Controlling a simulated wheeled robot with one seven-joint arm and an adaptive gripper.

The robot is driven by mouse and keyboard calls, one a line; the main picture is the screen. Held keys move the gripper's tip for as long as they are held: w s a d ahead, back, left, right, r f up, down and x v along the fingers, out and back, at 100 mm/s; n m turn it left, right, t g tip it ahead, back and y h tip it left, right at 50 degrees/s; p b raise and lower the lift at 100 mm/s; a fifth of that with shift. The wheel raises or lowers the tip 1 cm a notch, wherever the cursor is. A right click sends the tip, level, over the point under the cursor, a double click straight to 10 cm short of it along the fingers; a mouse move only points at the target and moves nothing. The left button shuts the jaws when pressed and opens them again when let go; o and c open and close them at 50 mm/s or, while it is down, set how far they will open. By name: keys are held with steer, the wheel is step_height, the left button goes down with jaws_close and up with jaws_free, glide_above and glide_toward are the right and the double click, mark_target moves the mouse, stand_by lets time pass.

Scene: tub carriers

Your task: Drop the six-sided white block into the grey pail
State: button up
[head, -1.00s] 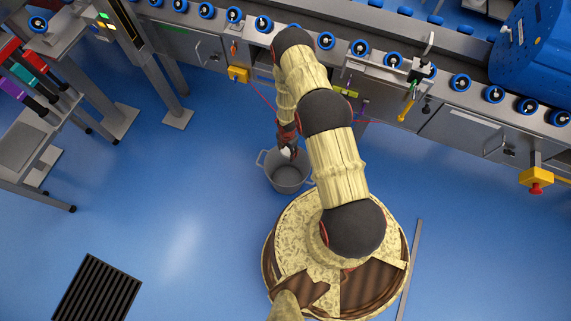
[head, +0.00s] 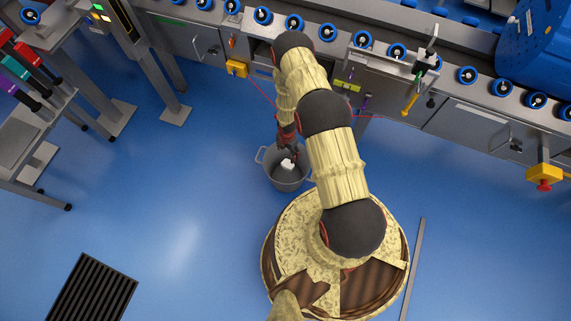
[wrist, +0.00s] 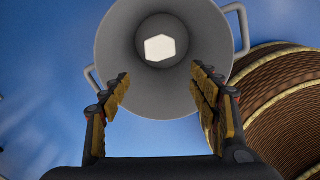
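The grey pail (head: 288,179) stands on the blue floor beside my round base in the head view. In the wrist view the pail (wrist: 113,45) fills the upper middle, seen from above, with its handles at the sides. The six-sided white block (head: 287,164) shows within the pail's rim, and the wrist view shows its hexagonal face (wrist: 160,48) inside the pail, apart from my fingers. My gripper (wrist: 163,88) is open above the pail, with nothing between its fingers. In the head view my gripper (head: 289,151) is partly hidden by my arm.
A conveyor with blue rollers (head: 263,15) runs along the back. A metal cart with coloured handles (head: 22,165) stands at the left. A dark slatted grate (head: 92,289) lies on the floor at lower left. The floor left of the pail is clear.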

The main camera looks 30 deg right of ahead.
steer(key=shift+o, duration=1.2)
steer(key=shift+r, duration=0.1)
step_height(320, 180, up, 7)
steer(key=shift+r, duration=0.15)
